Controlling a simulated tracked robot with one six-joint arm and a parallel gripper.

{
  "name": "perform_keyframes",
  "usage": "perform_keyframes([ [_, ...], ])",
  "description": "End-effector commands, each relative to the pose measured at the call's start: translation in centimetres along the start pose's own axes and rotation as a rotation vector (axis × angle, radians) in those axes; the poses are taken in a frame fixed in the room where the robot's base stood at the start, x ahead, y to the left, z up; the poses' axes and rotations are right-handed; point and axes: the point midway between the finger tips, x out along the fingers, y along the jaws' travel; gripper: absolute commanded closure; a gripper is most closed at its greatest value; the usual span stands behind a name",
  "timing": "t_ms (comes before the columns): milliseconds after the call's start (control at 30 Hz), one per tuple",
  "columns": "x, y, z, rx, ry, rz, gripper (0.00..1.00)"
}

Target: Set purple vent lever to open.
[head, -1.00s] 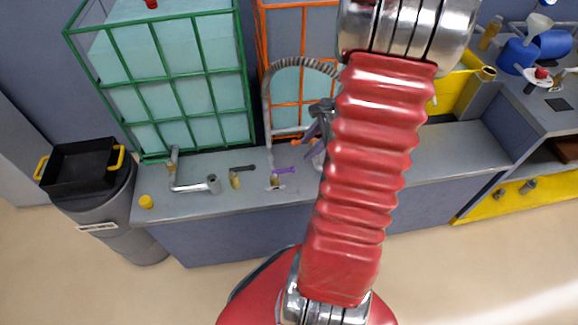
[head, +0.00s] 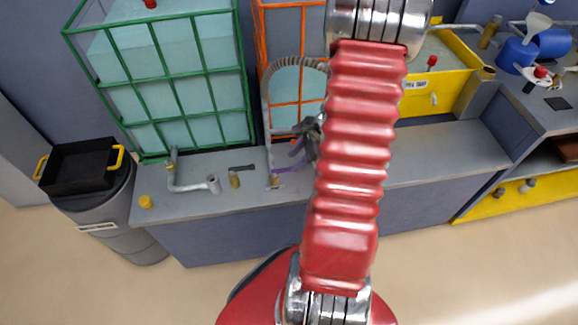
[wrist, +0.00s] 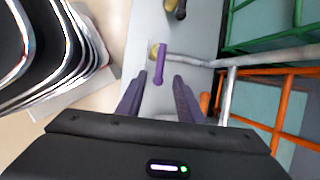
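The purple vent lever (wrist: 159,65) sits on a brass valve body (wrist: 153,50) on the grey bench. In the wrist view, its handle extends from the valve toward my gripper (wrist: 157,103). My gripper is open, with its two purple-grey fingers apart. The lever lies ahead of the gap between them, and nothing is held.
A dark-handled valve (head: 236,179) stands left of the purple one. A grey pipe elbow (head: 190,186) is farther left. Green (head: 191,76) and orange (head: 264,95) caged tanks and a curved hose (head: 266,105) stand behind. The bench (head: 430,160) is bare to the right.

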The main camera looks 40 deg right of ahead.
Motion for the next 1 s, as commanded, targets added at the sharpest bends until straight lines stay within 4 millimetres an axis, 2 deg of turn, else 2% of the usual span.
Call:
perform_keyframes([
  [200, 2.7, 0.1, 0.0, 0.001, -0.001, 0.002, 0.67],
  [433, 4.7, -0.1, 0.0, 0.001, -0.001, -0.001, 0.67],
  [833, 5.2, 0.0, -0.1, 0.001, 0.001, -0.001, 0.67],
  [1000, 5.2, 0.0, -0.1, 0.001, 0.001, -0.001, 0.79],
])
